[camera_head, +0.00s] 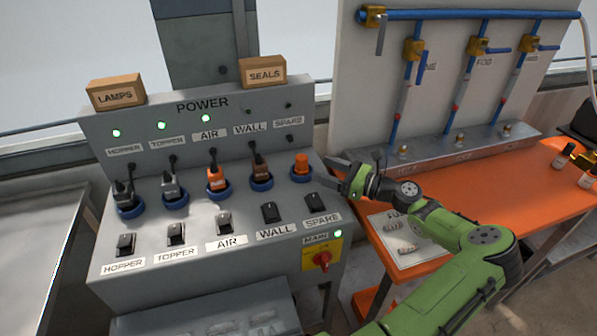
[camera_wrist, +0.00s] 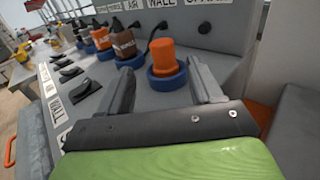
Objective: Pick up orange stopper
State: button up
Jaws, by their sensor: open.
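The orange stopper (camera_head: 301,164) stands upright in the blue ring socket (camera_head: 301,177) at the right end of the socket row, the SPARE column. In the wrist view the orange stopper (camera_wrist: 162,56) stands in its blue ring (camera_wrist: 166,79), ahead of my gripper and between the lines of its two fingers. My gripper (camera_head: 332,172) is just right of the stopper in the head view. My gripper (camera_wrist: 160,92) also shows in the wrist view, open and empty, with one finger on each side. It appears apart from the stopper.
An orange plug (camera_head: 215,177) sits in the AIR socket, with a brown plug (camera_head: 260,168) in the WALL socket beside the stopper. Rocker switches (camera_head: 270,212) line the panel front. A red main switch (camera_head: 322,260) is lower right. An orange table (camera_head: 500,205) stands at right.

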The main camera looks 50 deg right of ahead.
aim_at(302, 162)
jog(key=b+x, duration=0.1)
jog(key=x, duration=0.4)
jog(key=b+x, duration=0.1)
jog(key=x, duration=0.2)
jog(key=shift+w+d+f+b, duration=0.1)
jog(key=shift+w+f+b, duration=0.05)
jog(key=shift+f+b, duration=0.15)
jog(key=shift+r, duration=0.1)
jog(key=shift+c, duration=0.5)
jog(key=c, duration=1)
